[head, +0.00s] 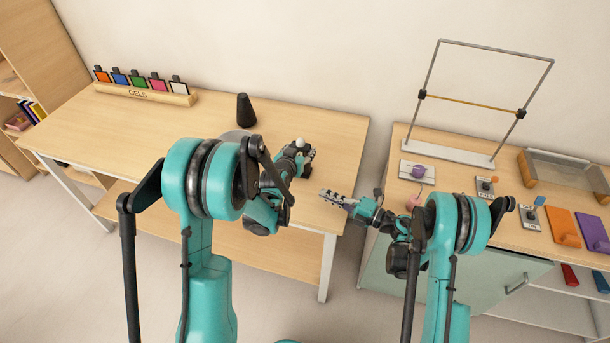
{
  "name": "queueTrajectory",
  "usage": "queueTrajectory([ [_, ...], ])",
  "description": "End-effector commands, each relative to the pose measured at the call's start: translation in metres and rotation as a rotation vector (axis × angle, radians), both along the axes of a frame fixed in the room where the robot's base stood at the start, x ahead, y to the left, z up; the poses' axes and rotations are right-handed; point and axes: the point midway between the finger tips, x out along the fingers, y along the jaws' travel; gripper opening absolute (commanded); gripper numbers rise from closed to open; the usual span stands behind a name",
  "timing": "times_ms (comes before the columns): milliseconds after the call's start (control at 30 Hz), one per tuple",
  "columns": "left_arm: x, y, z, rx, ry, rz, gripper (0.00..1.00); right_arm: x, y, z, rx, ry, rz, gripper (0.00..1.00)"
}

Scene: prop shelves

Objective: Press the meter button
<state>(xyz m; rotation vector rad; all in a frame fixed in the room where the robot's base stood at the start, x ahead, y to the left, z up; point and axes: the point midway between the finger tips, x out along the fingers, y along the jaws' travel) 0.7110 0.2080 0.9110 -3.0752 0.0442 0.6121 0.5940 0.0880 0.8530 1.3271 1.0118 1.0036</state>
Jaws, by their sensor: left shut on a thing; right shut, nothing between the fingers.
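My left gripper (308,153) is above the right part of the wooden table. It is shut on a small dark thing topped by a white ball (300,143), which looks like the meter. The fingers hide most of it, and no button can be made out. My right gripper (325,194) is shut and empty. It points left, below and to the right of the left gripper in the picture, near the table's right edge, and looks apart from the held thing.
The wooden table (200,120) bears a gel rack (145,94), a black cone (246,110) and a grey disc partly behind my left arm. The right cabinet holds a metal frame (440,150), a purple-knobbed plate (417,172), small switches and a clear-lidded box (565,168). A gap separates table and cabinet.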

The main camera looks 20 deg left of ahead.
Motion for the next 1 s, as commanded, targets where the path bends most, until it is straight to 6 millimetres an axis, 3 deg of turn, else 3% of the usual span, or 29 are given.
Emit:
queueTrajectory([
  [233,0.0,0.0,0.0,0.0,0.0,0.0,0.17,0.005,0.023,0.0,0.001,0.001,0.003,0.0],
  [600,0.0,0.0,0.0,0.0,0.0,0.0,0.17,0.026,0.098,0.0,0.002,0.0,0.004,0.0],
  [800,0.0,0.0,0.0,0.0,0.0,0.0,0.17,0.056,0.096,0.0,0.002,0.0,-0.001,0.0],
  [1000,0.0,0.0,0.0,0.0,0.0,0.0,0.17,0.067,0.095,0.0,0.002,0.0,-0.001,0.0],
])
